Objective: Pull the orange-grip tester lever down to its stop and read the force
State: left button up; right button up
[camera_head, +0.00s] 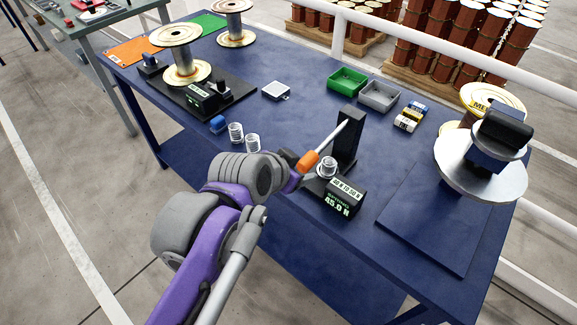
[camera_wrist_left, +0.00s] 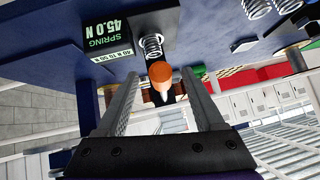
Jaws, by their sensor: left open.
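The tester lever (camera_head: 331,143) slants down from a black upright post (camera_head: 349,135) to its orange grip (camera_head: 307,161). A coil spring (camera_head: 327,167) stands under the lever on the tester base and also shows in the left wrist view (camera_wrist_left: 152,46). The tester display (camera_head: 340,199) reads SPRING 45.0 N, with a label 40 N TO 50 N. My left gripper (camera_head: 297,178) is at the orange grip, its tips partly hidden in the head view. In the left wrist view its fingers are open, with the orange grip (camera_wrist_left: 160,72) between their tips. Contact is unclear. My right gripper is not in view.
Two loose springs (camera_head: 244,137) stand left of the tester. Green (camera_head: 347,80) and grey (camera_head: 379,96) trays sit behind it. A round metal platform (camera_head: 480,178) is at right, and a spool (camera_head: 184,65) stands at back left. The blue table's (camera_head: 290,125) middle is mostly clear.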

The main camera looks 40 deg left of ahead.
pick_arm(q)
jog(key=v, duration=0.7)
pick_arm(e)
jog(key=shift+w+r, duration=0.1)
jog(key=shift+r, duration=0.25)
pick_arm(q)
jog(key=shift+s, duration=0.15)
